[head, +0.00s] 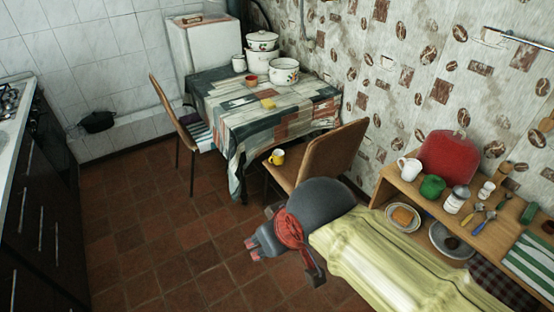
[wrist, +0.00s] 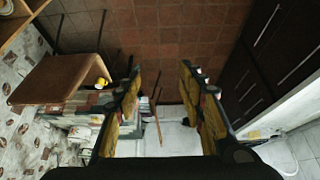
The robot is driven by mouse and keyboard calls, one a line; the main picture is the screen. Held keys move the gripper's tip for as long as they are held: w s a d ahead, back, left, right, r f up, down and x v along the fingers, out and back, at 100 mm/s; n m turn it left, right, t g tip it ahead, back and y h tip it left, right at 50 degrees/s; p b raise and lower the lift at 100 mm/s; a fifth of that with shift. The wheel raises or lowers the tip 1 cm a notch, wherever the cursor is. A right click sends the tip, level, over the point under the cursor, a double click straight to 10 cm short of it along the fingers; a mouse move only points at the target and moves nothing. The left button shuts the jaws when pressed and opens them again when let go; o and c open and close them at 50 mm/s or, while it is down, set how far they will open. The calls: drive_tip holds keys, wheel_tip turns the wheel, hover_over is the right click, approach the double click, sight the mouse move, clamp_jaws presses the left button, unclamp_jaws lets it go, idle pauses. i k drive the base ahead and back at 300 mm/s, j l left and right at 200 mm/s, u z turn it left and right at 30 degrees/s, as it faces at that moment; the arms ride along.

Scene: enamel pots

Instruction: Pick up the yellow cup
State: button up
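The yellow cup (head: 277,157) is small, with some white showing on it. It stands on the seat of the brown chair (head: 325,155) at the front of the table. In the wrist view the cup (wrist: 101,84) is at the left, beside the brown chair back and outside the span of my fingers. My gripper (wrist: 161,72) is open, its two fingers wide apart with nothing between them. In the head view my arm comes in from the lower right, and its end is over the floor, in front of the chair and apart from the cup.
The table (head: 228,108) holds white enamel pots (head: 284,71), a small red cup (head: 251,80) and a yellow item (head: 268,103). Another chair (head: 172,112) stands left. A wooden shelf (head: 389,188) with dishes is at right. Dark cabinets (head: 42,200) line the left; the tiled floor (head: 150,235) between is clear.

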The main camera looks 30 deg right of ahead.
sight(278, 155)
drive_tip(key=z, duration=0.4)
drive_tip(key=i+z, duration=0.15)
drive_tip(key=z, duration=0.25)
drive_tip(key=i+j+z, duration=0.15)
drive_tip(key=z, duration=0.25)
drive_tip(key=i+j+z, duration=0.15)
drive_tip(key=z, duration=0.3)
drive_tip(key=i+j+z, duration=0.15)
drive_tip(key=z, duration=0.25)
drive_tip(key=j+z, duration=0.25)
drive_tip(key=z, duration=0.15)
drive_tip(key=i+j+z, duration=0.1)
drive_tip(key=j, duration=0.5)
drive_tip(key=i+j+z, duration=0.1)
drive_tip(key=j, duration=0.5)
drive_tip(key=i+j+z, duration=0.1)
drive_tip(key=j, duration=0.5)
drive_tip(key=i+j+z, duration=0.1)
drive_tip(key=j, duration=0.5)
drive_tip(key=i, duration=0.1)
